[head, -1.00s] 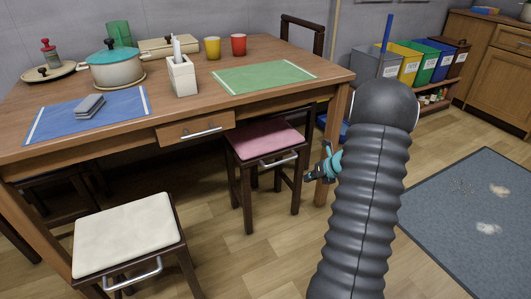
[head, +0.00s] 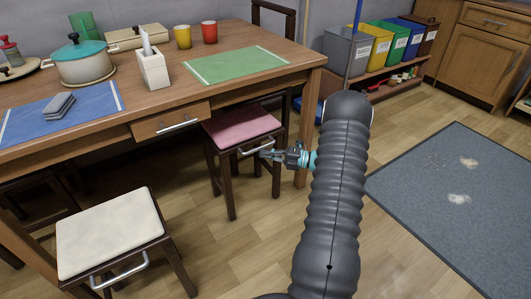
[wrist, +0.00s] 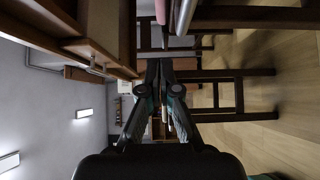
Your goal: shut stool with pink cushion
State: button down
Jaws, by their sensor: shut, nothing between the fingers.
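The stool with the pink cushion (head: 240,127) stands upright at the table's front edge, its rear part under the tabletop. It has dark legs and a pale metal bar handle (head: 256,145) on its front. My gripper (head: 266,153) is shut and empty, at the right end of this handle; I cannot tell whether it touches it. In the wrist view, turned on its side, the fingers (wrist: 166,68) point toward the stool's dark legs and rails (wrist: 225,115), and a strip of the pink cushion (wrist: 160,12) shows at the top.
A stool with a cream cushion (head: 108,230) stands at the front left, pulled out. The wooden table (head: 300,62) has a drawer (head: 172,122) left of the pink stool. Floor is clear between the stools. A grey rug (head: 440,200) lies at right; bins (head: 347,52) stand behind.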

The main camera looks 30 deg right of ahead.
aim_at(237, 142)
jog(key=x, duration=0.3)
jog(key=w+d+x, duration=0.1)
jog(key=x, duration=0.5)
jog(key=shift+w+d, duration=0.1)
jog(key=shift+w, duration=0.8)
jog(key=shift+w, duration=0.1)
jog(key=shift+w, duration=1.15)
jog(key=shift+s, duration=0.15)
